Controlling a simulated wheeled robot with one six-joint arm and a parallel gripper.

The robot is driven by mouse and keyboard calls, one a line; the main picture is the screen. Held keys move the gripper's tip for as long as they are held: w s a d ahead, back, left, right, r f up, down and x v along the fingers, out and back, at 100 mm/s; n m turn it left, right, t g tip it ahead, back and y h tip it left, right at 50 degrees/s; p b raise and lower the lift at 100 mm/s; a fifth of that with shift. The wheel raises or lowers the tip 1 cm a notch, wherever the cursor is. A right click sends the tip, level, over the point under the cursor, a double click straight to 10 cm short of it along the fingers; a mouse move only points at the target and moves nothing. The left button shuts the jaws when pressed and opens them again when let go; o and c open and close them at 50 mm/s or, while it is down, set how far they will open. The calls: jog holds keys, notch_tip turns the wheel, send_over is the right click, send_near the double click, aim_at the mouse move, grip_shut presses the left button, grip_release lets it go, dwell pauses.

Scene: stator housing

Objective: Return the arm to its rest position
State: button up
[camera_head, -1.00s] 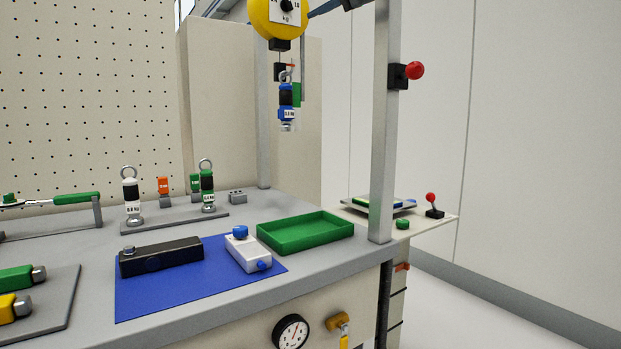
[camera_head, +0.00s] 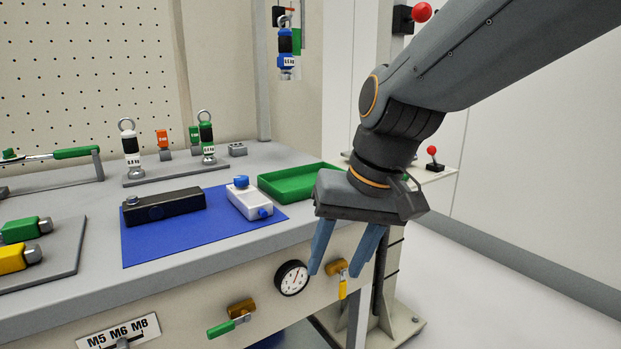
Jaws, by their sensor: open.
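My gripper (camera_head: 335,272) is open and empty, its two grey-blue fingers pointing down. It hangs in front of the workbench's right front corner, in front of the yellow-handled valve (camera_head: 340,274) on the bench front. My arm comes in from the upper right and hides the bench corner, most of the upright post and part of the green tray (camera_head: 290,184).
The workbench (camera_head: 80,230) carries a blue mat (camera_head: 190,236) with a black block (camera_head: 165,204) and a white box (camera_head: 247,203). A blue tool (camera_head: 286,48) hangs above. A green-handled valve (camera_head: 230,322) and a gauge (camera_head: 291,278) sit on the bench front. Free floor lies right.

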jog(key=s+d+f+n+g+h, duration=0.2)
jog(key=s+d+f, duration=0.3)
jog(key=s+f, duration=0.3)
jog(key=s+d+r+m+p, duration=0.2)
jog(key=d+r+p, duration=0.8)
jog(key=p, duration=1)
notch_tip(320, 180, up, 2)
jog(key=shift+r+m+h, duration=0.15)
jog(key=shift+m+h, duration=0.25)
jog(key=shift+m, duration=0.4)
